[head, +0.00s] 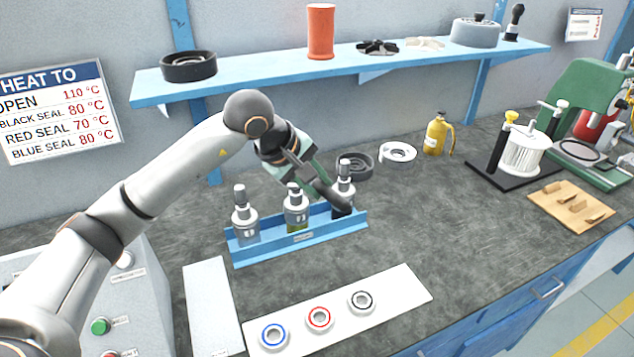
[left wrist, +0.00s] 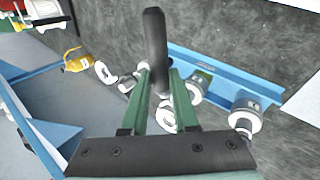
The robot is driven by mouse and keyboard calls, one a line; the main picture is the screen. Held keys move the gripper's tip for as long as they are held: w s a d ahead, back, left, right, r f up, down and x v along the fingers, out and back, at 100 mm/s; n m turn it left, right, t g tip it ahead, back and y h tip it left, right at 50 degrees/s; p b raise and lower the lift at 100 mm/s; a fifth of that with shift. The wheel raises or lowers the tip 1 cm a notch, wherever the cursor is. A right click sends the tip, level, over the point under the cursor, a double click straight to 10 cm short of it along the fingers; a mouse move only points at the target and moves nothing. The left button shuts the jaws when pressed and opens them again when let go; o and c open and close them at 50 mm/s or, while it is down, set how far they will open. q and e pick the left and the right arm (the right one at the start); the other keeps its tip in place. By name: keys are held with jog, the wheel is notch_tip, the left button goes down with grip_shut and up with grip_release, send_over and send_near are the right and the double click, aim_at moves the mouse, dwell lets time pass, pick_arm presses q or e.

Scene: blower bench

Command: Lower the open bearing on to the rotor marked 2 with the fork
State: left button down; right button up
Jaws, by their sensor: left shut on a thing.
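Three grey rotors stand upright in a blue rack (head: 300,242): a left one (head: 245,226), a middle one (head: 295,212) and a right one (head: 345,178). Their marks are too small to read surely. My left gripper (head: 312,180) is above the rack, between the middle and right rotors, shut on a dark rod-like handle (head: 336,200), apparently the fork's. The handle (left wrist: 155,45) also shows between the green fingers (left wrist: 160,95) in the left wrist view. My right gripper is not in view.
Blue, red and black-ringed bearings (head: 319,318) lie on a white strip (head: 400,298) in front. Behind the rack are a dark ring (head: 358,164), a white ring (head: 398,153) and a yellow bottle (head: 437,136). A blue shelf (head: 400,62) overhangs the back.

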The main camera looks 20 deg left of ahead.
pick_arm(q)
jog(key=shift+s+f+b, duration=0.1)
jog(key=shift+f+b, duration=1.15)
jog(key=shift+f, duration=0.1)
jog(key=shift+f+b, duration=0.5)
jog(key=shift+f, duration=0.05)
jog(key=shift+f+b, duration=0.55)
dwell(1.1)
jog(key=shift+f, duration=0.2)
jog(key=shift+d, duration=0.1)
dwell(0.4)
jog(key=s+d+b, duration=0.1)
jog(key=s+d, duration=0.1)
jog(key=d, duration=0.3)
jog(key=shift+s+d, duration=0.35)
dwell(0.8)
jog(key=shift+f, duration=0.1)
